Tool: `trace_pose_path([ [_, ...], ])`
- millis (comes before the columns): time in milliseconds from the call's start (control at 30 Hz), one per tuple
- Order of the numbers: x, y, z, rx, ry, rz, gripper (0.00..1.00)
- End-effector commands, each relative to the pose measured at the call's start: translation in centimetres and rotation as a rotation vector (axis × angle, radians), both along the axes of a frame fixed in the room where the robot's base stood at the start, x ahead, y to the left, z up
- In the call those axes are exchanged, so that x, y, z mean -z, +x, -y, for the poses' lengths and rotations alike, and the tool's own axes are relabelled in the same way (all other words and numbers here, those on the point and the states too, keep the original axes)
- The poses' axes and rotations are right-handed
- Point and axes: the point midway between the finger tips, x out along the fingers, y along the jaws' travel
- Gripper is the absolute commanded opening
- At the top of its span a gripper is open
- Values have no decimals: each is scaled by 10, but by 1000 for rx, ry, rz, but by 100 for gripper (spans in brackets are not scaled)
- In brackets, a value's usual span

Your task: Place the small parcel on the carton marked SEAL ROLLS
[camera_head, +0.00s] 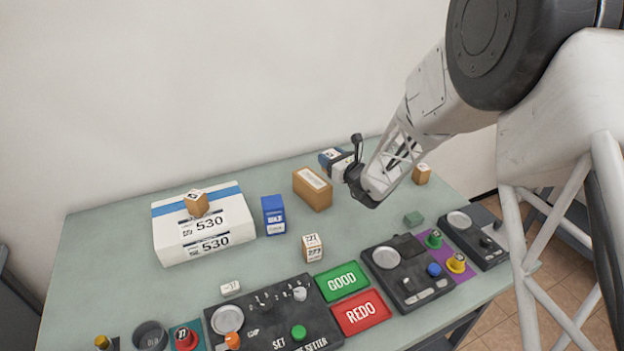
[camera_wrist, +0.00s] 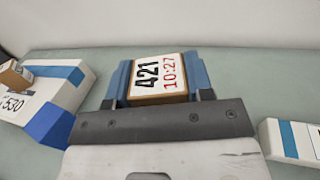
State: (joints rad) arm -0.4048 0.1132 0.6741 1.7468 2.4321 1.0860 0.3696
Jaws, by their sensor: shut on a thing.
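A white carton with a blue stripe, marked 530 (camera_head: 190,245), stands at the left with a small brown box (camera_head: 196,203) on top. Another white carton with a blue stripe shows at the right of the wrist view (camera_wrist: 288,140). I cannot read SEAL ROLLS on any carton.
A blue box (camera_head: 273,215) and a small labelled box (camera_head: 312,247) stand mid-table. Another small brown box (camera_head: 421,174) is at the right. Control panels (camera_head: 275,325) and the GOOD (camera_head: 342,281) and REDO (camera_head: 361,312) pads line the front. The back left table is clear.

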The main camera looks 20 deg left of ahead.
Motion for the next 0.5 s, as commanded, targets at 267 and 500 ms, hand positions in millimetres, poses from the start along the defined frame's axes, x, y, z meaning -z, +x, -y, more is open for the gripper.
trace_pose_path([
  [267, -7, -71, 12, -79, 1, -4, 22],
  [500, -10, -119, 21, -134, 4, -7, 22],
])
